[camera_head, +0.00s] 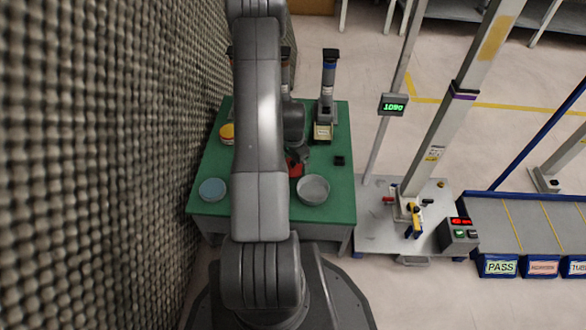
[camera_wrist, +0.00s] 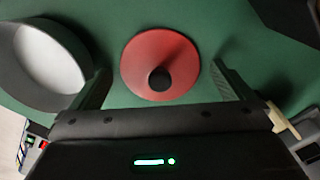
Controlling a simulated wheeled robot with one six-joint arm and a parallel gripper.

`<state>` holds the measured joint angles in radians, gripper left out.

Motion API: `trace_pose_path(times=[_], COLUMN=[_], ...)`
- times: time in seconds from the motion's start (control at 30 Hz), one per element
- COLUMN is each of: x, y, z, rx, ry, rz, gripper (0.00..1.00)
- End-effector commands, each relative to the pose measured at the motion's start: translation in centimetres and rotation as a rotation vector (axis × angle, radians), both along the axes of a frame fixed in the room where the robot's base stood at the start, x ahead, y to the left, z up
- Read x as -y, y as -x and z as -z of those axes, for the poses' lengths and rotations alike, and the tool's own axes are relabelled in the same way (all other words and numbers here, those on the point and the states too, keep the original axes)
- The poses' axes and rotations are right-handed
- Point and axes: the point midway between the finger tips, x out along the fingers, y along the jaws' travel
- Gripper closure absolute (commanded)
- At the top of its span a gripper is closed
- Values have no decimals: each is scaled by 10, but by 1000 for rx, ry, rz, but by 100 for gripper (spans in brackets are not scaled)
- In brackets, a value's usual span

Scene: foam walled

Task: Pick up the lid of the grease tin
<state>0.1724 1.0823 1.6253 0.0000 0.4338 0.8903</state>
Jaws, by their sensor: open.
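A red round lid with a black knob (camera_wrist: 146,85) lies on the green table, seen from above in the wrist view. In the head view only part of the red lid (camera_head: 294,168) shows, beside my arm. My gripper (camera_wrist: 162,74) is open and empty, with one finger to the left and one to the right of the lid in the wrist view. The knob is between the fingers, and I see no contact. An open grey round tin with a pale inside (camera_wrist: 44,62) stands to the left in the wrist view. The grey tin (camera_head: 313,190) also shows right of my arm in the head view.
A foam wall (camera_head: 100,150) is close on the left.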

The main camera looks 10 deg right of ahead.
Motion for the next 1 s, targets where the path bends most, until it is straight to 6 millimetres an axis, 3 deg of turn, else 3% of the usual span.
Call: trace_pose_path(times=[0.13,0.3,0.37,0.73,1.0], x=[0,0,0,0,0], y=[0,0,0,0,-1], z=[-1,-1,-1,-6,-56], rx=[0,0,0,1,4], ry=[0,0,0,0,0], rz=[0,0,0,0,0], gripper=[2,35,43,44,44])
